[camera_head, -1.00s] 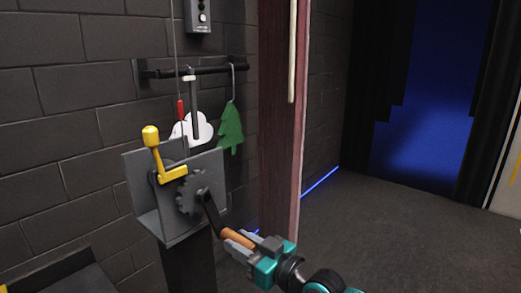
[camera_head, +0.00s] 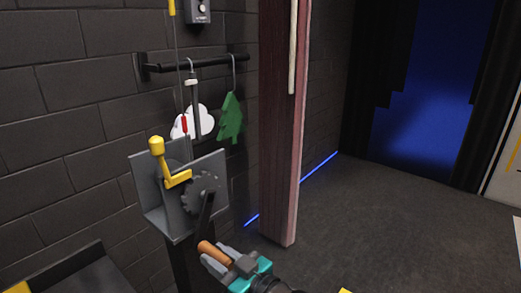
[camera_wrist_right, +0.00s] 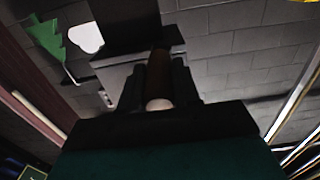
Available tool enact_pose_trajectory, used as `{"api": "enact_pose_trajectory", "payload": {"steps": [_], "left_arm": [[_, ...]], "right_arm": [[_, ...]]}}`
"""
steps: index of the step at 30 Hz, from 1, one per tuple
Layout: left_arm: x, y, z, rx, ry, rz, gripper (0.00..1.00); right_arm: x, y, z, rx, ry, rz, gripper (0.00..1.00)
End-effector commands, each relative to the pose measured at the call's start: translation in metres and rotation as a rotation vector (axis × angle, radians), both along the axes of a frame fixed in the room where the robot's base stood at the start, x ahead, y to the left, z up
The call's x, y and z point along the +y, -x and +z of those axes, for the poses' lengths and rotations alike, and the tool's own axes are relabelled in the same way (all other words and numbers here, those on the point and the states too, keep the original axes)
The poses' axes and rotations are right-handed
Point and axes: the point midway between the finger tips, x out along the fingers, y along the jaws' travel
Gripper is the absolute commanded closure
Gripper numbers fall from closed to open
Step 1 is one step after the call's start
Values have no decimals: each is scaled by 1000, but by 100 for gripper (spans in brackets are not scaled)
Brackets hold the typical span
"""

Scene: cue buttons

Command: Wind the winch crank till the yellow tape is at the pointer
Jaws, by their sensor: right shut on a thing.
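The winch (camera_head: 150,205) is a grey bracket on a dark post, with a dark toothed wheel (camera_head: 201,192) and a yellow lever (camera_head: 165,165). Its black crank arm (camera_head: 205,215) points down to an orange-brown handle (camera_head: 213,252). My right gripper (camera_head: 228,262) is shut on the handle, which also shows between the fingers in the right wrist view (camera_wrist_right: 158,75). The yellow tape (camera_head: 172,7) is on the line at the top edge of the head view. Lower on the line is a red mark (camera_head: 184,125). A small white piece (camera_head: 191,82), possibly the pointer, sits between them in height. My left gripper is out of view.
A black bar (camera_head: 205,63) on the brick wall carries a white cloud (camera_head: 205,120) and a green tree (camera_head: 231,118). A reddish-brown upright panel (camera_head: 280,150) stands right of the winch. A grey box (camera_head: 198,12) hangs above.

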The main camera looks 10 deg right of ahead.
Motion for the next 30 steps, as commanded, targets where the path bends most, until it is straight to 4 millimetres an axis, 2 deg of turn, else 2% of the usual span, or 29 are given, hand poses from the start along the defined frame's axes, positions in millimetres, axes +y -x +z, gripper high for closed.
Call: {"api": "enact_pose_trajectory", "payload": {"steps": [1, 9, 15, 20, 30], "left_arm": [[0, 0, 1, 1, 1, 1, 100], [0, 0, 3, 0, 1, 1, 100], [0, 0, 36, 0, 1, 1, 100], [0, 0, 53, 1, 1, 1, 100], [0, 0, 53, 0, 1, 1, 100]], "right_arm": [[3, -1, 13, -23, -17, -1, 99], [3, -1, 13, -23, -17, -1, 99], [19, 11, 37, -21, -20, -2, 99], [31, 21, 47, -23, -19, -4, 99], [34, 24, 45, -26, -15, -5, 99]]}}
